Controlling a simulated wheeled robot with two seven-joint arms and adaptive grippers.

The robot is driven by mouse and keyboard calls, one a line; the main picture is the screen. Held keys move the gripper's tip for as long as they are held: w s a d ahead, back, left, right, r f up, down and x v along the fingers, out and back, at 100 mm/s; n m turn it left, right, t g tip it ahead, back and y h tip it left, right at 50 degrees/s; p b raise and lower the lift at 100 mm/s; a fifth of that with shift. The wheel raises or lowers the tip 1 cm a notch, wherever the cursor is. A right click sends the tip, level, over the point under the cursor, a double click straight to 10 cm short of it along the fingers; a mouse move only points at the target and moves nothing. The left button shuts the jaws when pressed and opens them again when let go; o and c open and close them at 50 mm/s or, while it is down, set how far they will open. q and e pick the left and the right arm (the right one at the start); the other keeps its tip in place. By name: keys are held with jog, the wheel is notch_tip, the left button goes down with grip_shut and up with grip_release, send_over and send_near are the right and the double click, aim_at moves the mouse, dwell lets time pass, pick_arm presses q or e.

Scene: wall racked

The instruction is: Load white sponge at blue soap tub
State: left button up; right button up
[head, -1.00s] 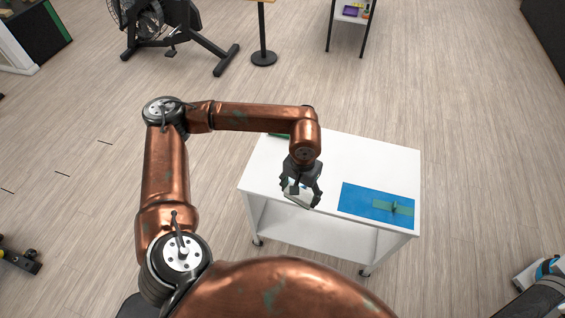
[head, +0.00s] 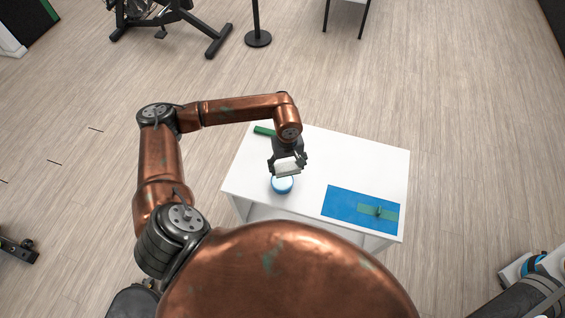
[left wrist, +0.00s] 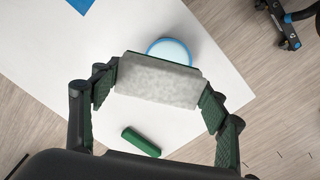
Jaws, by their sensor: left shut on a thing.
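My left gripper (head: 287,164) is shut on the white sponge (head: 288,169), which shows as a pale grey-white block between the two fingers in the left wrist view (left wrist: 158,80). The blue soap tub (head: 282,185) stands on the white table, a round tub with a blue rim and a pale top. In the head view the sponge is just above and behind the tub. In the left wrist view the sponge hides part of the tub (left wrist: 170,49). Whether they touch cannot be told. My right gripper is not in view.
The white table (head: 315,160) also bears a blue mat (head: 340,207) with a green handled tool (head: 378,211) at the right, and a green block (head: 264,131) at the back left. The table's middle is clear. A post (head: 257,38) stands on the floor behind.

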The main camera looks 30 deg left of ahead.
aim_at(282, 169)
pick_arm(q)
jog(key=shift+s+a+f+n+p, duration=0.1)
jog(key=shift+a+f+n+p, duration=0.35)
jog(key=shift+a+f+n, duration=0.6)
jog(key=shift+f+n, duration=0.3)
jog(key=shift+n, duration=0.15)
jog(key=shift+f, duration=0.35)
notch_tip(282, 169, down, 3)
jog(key=shift+f+b, duration=0.15)
jog(key=shift+b, duration=0.6)
jog(key=shift+f, duration=0.7)
jog(key=shift+f+b, duration=0.3)
jog(key=shift+b, duration=0.2)
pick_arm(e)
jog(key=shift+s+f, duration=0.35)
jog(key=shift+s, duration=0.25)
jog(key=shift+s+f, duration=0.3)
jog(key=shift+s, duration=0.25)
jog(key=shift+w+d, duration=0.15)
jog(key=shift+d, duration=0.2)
